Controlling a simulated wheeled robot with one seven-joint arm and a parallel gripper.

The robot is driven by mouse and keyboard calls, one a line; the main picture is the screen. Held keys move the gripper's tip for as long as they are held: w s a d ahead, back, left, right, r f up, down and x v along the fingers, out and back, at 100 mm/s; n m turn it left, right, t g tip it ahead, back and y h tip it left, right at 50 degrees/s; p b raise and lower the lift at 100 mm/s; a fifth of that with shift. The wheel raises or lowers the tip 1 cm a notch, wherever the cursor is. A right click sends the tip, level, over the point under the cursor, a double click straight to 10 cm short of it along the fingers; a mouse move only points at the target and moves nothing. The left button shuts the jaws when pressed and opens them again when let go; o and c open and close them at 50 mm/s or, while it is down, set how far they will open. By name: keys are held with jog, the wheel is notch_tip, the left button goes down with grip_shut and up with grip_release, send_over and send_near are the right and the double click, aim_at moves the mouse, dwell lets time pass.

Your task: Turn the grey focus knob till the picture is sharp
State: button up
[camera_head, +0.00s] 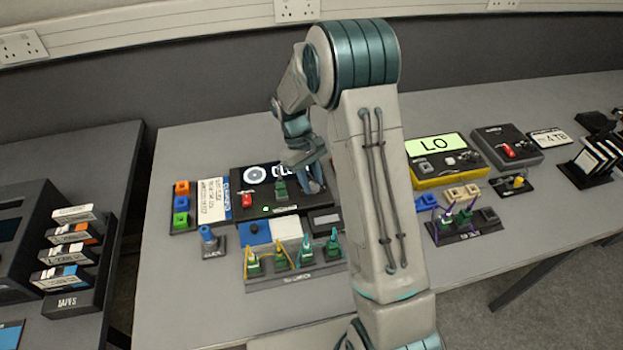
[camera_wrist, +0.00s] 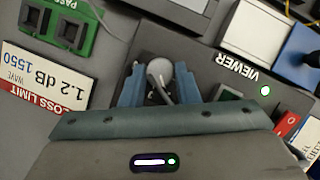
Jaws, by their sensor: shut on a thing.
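The grey focus knob (camera_wrist: 160,72) sits on the dark viewer (camera_wrist: 205,62), between the two blue fingers of my gripper (camera_wrist: 159,84) in the wrist view. The gripper is shut on the knob, with a finger on each side. In the head view my gripper (camera_head: 311,181) is low over the right part of the viewer (camera_head: 240,205) and hides the knob. The viewer's screen (camera_head: 257,174) shows a pale ring and large white letters starting "CL". My arm covers the rest, so I cannot fully judge sharpness. A green light is lit on the viewer.
A red part (camera_head: 247,200) and a green connector (camera_head: 281,189) sit on the viewer. A rack of green connectors (camera_head: 295,273) stands in front. A loss limit card (camera_head: 213,200) and a coloured block holder (camera_head: 181,222) stand left. A yellow-edged meter reading LO (camera_head: 436,147) stands right.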

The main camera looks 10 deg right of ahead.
jog(key=o, duration=0.9)
jog(key=shift+o, duration=0.2)
jog(key=v, duration=1.4)
jog(key=shift+b, duration=0.3)
jog(key=shift+s, duration=0.1)
jog(key=s+d+r+m+t+y, duration=0.1)
jog(key=s+r+t, duration=0.15)
jog(key=s, duration=0.45)
jog(key=s+d+r+m+t, duration=0.1)
jog(key=s+r+m, duration=0.1)
jog(key=s+r, duration=0.3)
jog(key=s+d+f+m+t+y, duration=0.1)
jog(key=s+f+m+t, duration=0.1)
jog(key=s, duration=1.2)
jog(key=shift+f+t, duration=0.7)
jog(key=shift+t, duration=0.05)
